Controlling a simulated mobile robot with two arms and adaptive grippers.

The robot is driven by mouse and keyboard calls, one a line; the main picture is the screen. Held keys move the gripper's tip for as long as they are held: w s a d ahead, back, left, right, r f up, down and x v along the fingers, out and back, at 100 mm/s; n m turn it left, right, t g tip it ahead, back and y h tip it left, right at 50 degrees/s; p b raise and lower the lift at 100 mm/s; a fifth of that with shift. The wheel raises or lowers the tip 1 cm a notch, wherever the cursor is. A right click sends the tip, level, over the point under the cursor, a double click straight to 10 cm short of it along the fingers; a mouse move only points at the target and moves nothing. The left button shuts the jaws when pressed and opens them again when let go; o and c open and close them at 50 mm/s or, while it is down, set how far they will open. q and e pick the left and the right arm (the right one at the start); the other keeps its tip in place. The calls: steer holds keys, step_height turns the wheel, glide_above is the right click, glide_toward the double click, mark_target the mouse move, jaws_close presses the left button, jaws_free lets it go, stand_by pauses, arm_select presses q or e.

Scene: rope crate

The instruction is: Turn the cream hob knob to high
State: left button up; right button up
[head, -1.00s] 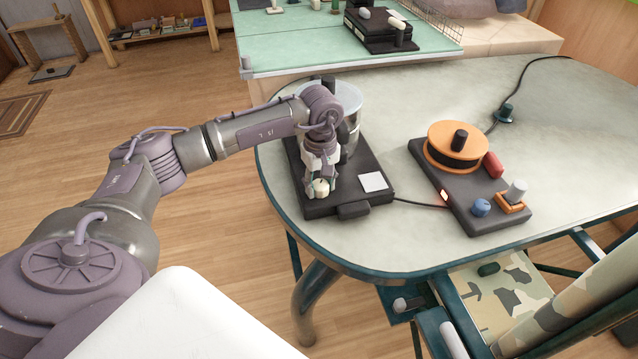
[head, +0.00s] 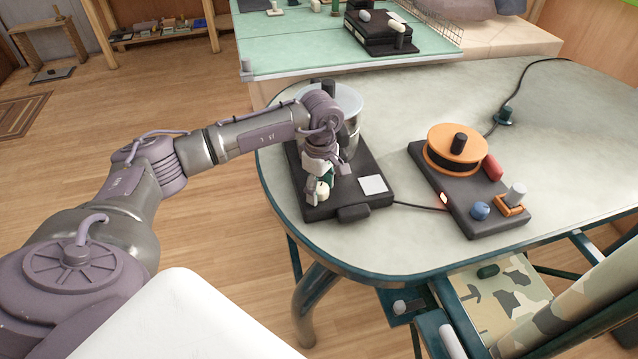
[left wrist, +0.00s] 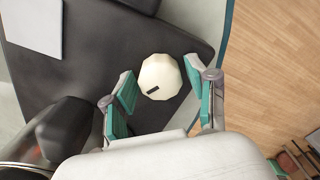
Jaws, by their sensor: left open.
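The cream knob (head: 322,190) sits on the near left part of the black hob (head: 347,196). In the left wrist view the faceted knob (left wrist: 161,70) has a short dark mark near its lower edge, which lies at a slant. My left gripper (head: 326,186) points down over the knob. Its teal-padded fingers (left wrist: 158,76) are open, one on each side of the knob, and a gap shows around it. The fingers partly hide the knob in the head view. My right gripper is in neither view.
A metal pot (head: 350,105) stands on the hob behind my gripper. A white square (head: 373,184) is on the hob's right part. The table (head: 400,245) between is clear except for a cable.

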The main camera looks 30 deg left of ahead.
arm_select(q)
steer(key=shift+n, duration=0.3)
steer(key=n, duration=0.3)
steer(key=shift+r+n+p, duration=0.1)
steer(key=shift+n+p, duration=0.2)
steer(key=shift+p, duration=0.1)
steer(key=shift+n, duration=1.2)
steer(key=n+p, duration=0.1)
steer(key=n, duration=0.3)
steer(key=shift+n+p, duration=0.4)
steer(key=shift+n, duration=0.6)
